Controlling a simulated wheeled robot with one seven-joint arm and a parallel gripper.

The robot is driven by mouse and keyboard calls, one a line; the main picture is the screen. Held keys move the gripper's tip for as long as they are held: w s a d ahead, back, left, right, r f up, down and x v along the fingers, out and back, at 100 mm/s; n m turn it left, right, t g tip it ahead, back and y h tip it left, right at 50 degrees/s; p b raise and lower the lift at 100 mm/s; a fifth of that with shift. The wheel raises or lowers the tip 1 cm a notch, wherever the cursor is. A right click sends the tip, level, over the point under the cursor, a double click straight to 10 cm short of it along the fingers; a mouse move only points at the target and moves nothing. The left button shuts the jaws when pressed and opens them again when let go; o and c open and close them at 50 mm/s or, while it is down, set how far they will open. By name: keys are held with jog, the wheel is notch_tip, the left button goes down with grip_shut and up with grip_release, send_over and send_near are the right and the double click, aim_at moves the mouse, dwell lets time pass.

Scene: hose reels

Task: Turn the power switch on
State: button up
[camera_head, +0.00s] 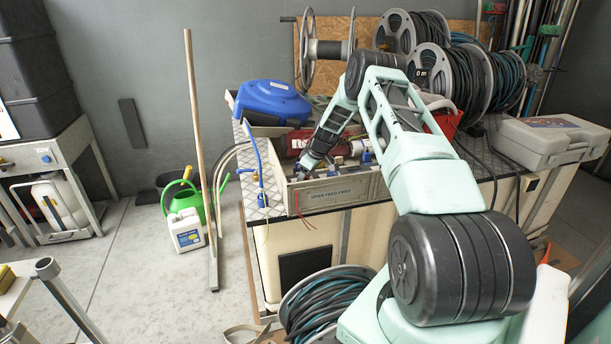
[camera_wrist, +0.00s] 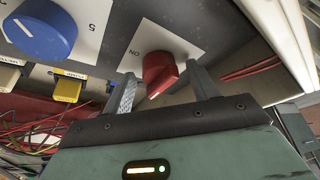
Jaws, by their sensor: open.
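A red rotary knob (camera_wrist: 159,72) sits on a white plate marked "ON" in the wrist view, on a grey panel. Its pointer ridge points down and slightly left in that view, away from the "ON" mark. My gripper (camera_wrist: 165,88) is open, with one finger on each side of the knob; I cannot tell whether either finger touches it. In the head view my gripper (camera_head: 308,163) reaches down to the bench, at the low panel box (camera_head: 335,190). The knob is hidden there behind my gripper and arm.
A blue knob (camera_wrist: 40,27) on a numbered plate is left of the red one, with a yellow connector (camera_wrist: 68,89) below it. Red wires lie nearby. A blue case (camera_head: 272,102), hose reels (camera_head: 450,78) and a grey toolbox (camera_head: 550,137) crowd the bench.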

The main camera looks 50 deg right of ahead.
jog(key=c, duration=0.9)
jog(key=shift+c, duration=0.2)
jog(key=shift+m, duration=0.3)
jog(key=m+h+b, duration=0.1)
jog(key=m, duration=0.2)
jog(key=shift+a+m+h+b, duration=0.1)
jog(key=shift+m+h+b, duration=0.2)
jog(key=shift+h+b, duration=0.1)
jog(key=m, duration=0.2)
jog(key=m+h, duration=0.1)
jog(key=m, duration=0.1)
jog(key=shift+w+r+m+h, duration=0.1)
jog(key=shift+r+m+h, duration=0.05)
jog(key=shift+m+h, duration=0.15)
jog(key=m+g, duration=0.1)
jog(key=m, duration=0.1)
jog(key=m+h, duration=0.1)
jog(key=m, duration=0.2)
jog(key=shift+w+a+g+h, duration=0.1)
jog(key=shift+a+g+h, duration=0.05)
jog(key=shift+g+h, duration=0.2)
jog(key=shift+m+g+b, duration=0.5)
jog(key=shift+m+g, duration=0.15)
jog(key=shift+m, duration=1.35)
